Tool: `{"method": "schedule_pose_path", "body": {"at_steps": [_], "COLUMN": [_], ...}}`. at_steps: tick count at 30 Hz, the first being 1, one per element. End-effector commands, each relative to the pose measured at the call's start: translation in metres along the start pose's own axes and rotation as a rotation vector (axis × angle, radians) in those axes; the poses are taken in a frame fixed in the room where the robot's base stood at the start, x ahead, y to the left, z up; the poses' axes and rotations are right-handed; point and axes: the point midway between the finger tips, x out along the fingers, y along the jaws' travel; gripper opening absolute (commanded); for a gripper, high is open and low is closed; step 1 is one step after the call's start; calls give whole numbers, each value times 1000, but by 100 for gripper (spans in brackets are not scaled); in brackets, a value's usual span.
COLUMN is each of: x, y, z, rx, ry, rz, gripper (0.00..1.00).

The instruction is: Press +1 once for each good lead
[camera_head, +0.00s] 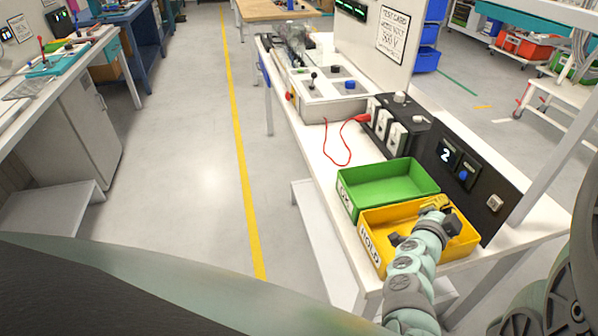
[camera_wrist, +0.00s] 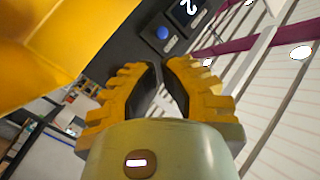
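A black panel (camera_head: 487,200) stands along the back of the bench. Its display (camera_head: 447,155) reads 2, and the digit also shows at the top of the wrist view (camera_wrist: 189,7). Beside the display is a blue round button (camera_head: 463,175), also in the wrist view (camera_wrist: 163,33); its label is too small to read. A red lead (camera_head: 337,162) lies curved on the bench, its red end (camera_head: 362,118) at a black unit. My gripper (camera_wrist: 161,63) has its yellow fingertips nearly together, nothing seen between them. It is over the yellow HOLD tray, apart from the button.
The yellow HOLD tray (camera_head: 370,244) is partly hidden by my arm. A green OK tray (camera_head: 348,200) beside it looks empty. The black unit (camera_head: 412,133) with white parts and a grey test box (camera_head: 318,112) stand farther along. A test card (camera_head: 393,36) hangs on a board.

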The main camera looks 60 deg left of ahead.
Motion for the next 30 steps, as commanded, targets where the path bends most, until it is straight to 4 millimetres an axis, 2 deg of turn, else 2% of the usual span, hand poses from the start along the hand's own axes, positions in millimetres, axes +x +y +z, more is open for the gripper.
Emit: {"method": "schedule_pose_path", "body": {"at_steps": [14, 30], "x": [5, 58], "y": [4, 33], "z": [-3, -30], "rx": [2, 3], "ry": [3, 6], "rz": [4, 4], "gripper": [0, 0]}}
